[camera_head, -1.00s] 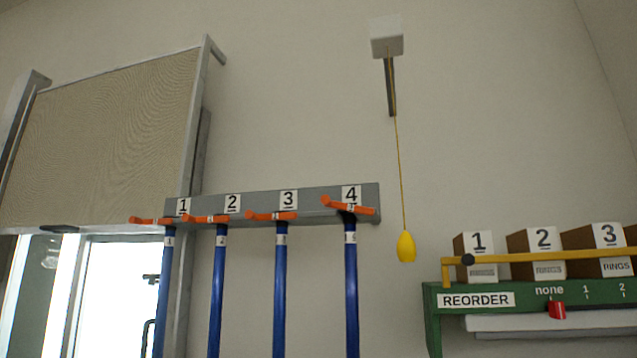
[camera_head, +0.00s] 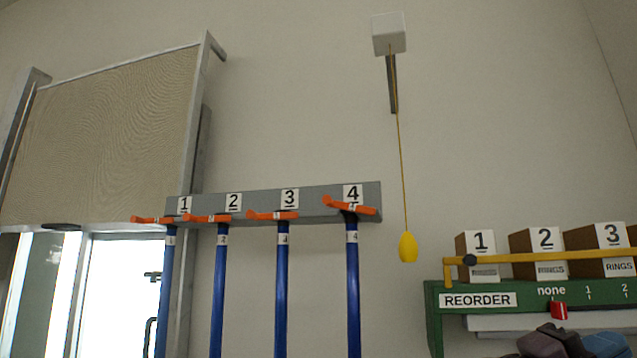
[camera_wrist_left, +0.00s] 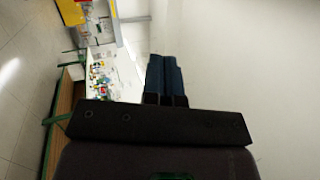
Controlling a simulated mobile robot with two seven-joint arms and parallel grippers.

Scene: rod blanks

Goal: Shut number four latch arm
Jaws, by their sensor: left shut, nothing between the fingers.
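The number four latch arm (camera_head: 340,206) is orange and sits on the grey rack rail (camera_head: 322,200) under the "4" label. It slants down to the right, and its left end sticks out from the rail above the top of a blue rod (camera_head: 352,285). Whether it is latched I cannot tell. My left gripper (camera_head: 606,343) shows at the bottom right corner of the head view, well away from the rack. In the left wrist view its blue fingers (camera_wrist_left: 165,68) are together with nothing between them. My right gripper is in neither view.
Latch arms 1 (camera_head: 150,219), 2 (camera_head: 206,218) and 3 (camera_head: 271,215) are orange too, each above a blue rod. A yellow pull (camera_head: 408,248) hangs on a cord right of the rail. A green REORDER shelf (camera_head: 433,320) with numbered boxes stands at right.

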